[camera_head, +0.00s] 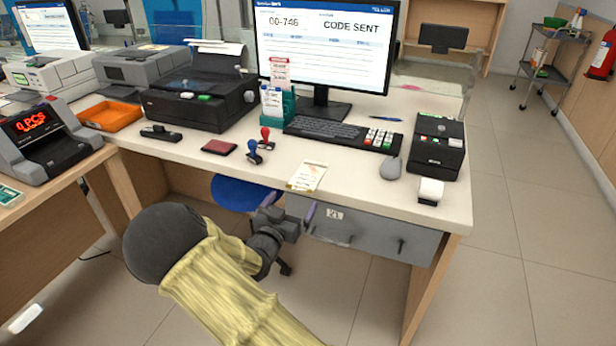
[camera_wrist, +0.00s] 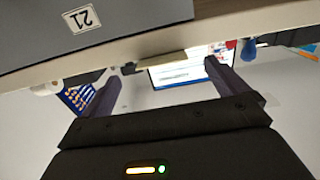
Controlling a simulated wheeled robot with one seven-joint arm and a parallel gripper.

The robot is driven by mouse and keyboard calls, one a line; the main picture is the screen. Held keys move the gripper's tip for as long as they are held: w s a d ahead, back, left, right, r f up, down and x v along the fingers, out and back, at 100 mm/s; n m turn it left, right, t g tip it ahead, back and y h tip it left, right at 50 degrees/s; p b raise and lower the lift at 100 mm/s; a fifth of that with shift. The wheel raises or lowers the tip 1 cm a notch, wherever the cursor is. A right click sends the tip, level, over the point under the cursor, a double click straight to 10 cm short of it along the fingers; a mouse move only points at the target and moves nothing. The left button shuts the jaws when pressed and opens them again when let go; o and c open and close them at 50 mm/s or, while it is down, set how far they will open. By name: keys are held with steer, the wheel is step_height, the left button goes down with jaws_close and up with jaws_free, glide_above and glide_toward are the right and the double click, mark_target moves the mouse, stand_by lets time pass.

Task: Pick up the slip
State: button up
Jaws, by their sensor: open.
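The slip (camera_head: 307,177), a pale paper with a tan edge, lies on the counter and reaches its front edge. My gripper (camera_head: 291,207) is in front of and below the counter edge, just short of the slip. In the wrist view, which looks upside down, the two fingers of my gripper (camera_wrist: 163,73) stand apart with nothing clasped between them. A thin beige edge, likely the slip (camera_wrist: 160,61), shows at the counter edge between and beyond the fingertips.
The counter (camera_head: 440,203) has a grey drawer (camera_head: 370,235) marked 21 below its edge, close to my gripper. A blue stool (camera_head: 235,193) is below.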

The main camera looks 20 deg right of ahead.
steer(key=x, duration=0.2)
steer(key=b+x, duration=0.1)
steer(key=x, duration=0.2)
steer(key=shift+w+r, duration=0.1)
steer(key=shift+r, duration=0.15)
steer(key=c, duration=1)
steer(key=shift+c, duration=0.2)
steer(key=shift+r, duration=0.1)
step_height(320, 180, up, 10)
steer(key=p, duration=0.2)
steer(key=shift+p, duration=0.35)
